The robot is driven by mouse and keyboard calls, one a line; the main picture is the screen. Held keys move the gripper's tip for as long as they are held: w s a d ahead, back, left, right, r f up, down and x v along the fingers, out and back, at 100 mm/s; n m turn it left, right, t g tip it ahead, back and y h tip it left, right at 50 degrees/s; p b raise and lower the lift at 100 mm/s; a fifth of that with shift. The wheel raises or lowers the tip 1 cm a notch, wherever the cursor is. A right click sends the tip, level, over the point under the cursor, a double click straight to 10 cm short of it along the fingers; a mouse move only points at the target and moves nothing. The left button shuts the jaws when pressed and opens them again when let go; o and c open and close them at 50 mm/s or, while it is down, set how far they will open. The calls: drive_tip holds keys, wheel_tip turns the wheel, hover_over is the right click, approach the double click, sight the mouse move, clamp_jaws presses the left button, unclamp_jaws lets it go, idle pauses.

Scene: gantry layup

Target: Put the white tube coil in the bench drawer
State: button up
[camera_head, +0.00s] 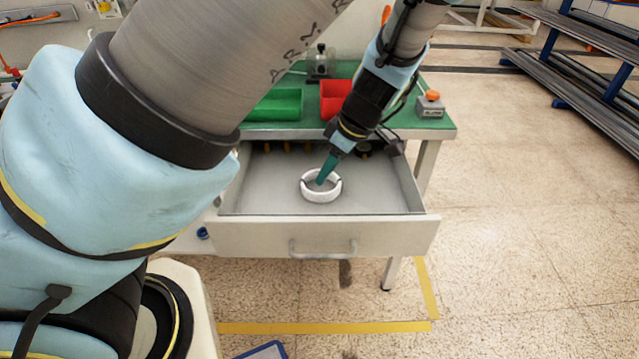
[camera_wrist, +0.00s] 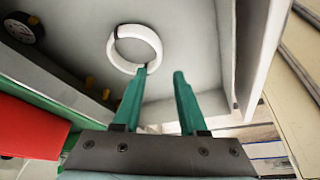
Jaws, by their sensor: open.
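The white tube coil (camera_head: 321,197) is a ring with dark bands, inside the open bench drawer (camera_head: 385,196), near the middle of its grey floor. It also shows in the wrist view (camera_wrist: 120,60), where it appears to lie flat on the drawer floor. My gripper (camera_head: 324,179) has green fingers and reaches down into the drawer at the coil. In the wrist view its fingers (camera_wrist: 160,74) are apart with nothing held between them. The left fingertip overlaps the coil's near rim; I cannot tell whether it touches.
The green bench top (camera_head: 436,127) above the drawer holds a green bin (camera_head: 275,105), a red bin (camera_head: 332,98) and a grey box with an orange knob (camera_head: 430,103). Several small items sit at the drawer's back. The drawer front (camera_head: 265,239) has a handle.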

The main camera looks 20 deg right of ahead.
drive_tip(key=shift+v, duration=1.5)
drive_tip(key=w+a+r+m+h, duration=0.1)
drive_tip(key=w+a+r+m, duration=0.1)
drive_tip(key=a, duration=0.9)
drive_tip(key=w+a+r+m+g+h, duration=0.1)
drive_tip(key=w+a+r+m, duration=0.1)
drive_tip(key=a, duration=0.8)
drive_tip(key=w+a+r+m+g, duration=0.1)
drive_tip(key=w+a+r+m, duration=0.1)
drive_tip(key=a, duration=0.9)
drive_tip(key=shift+a+r+m+h, duration=0.3)
drive_tip(key=shift+r+m+h, duration=0.15)
drive_tip(key=shift+m, duration=0.75)
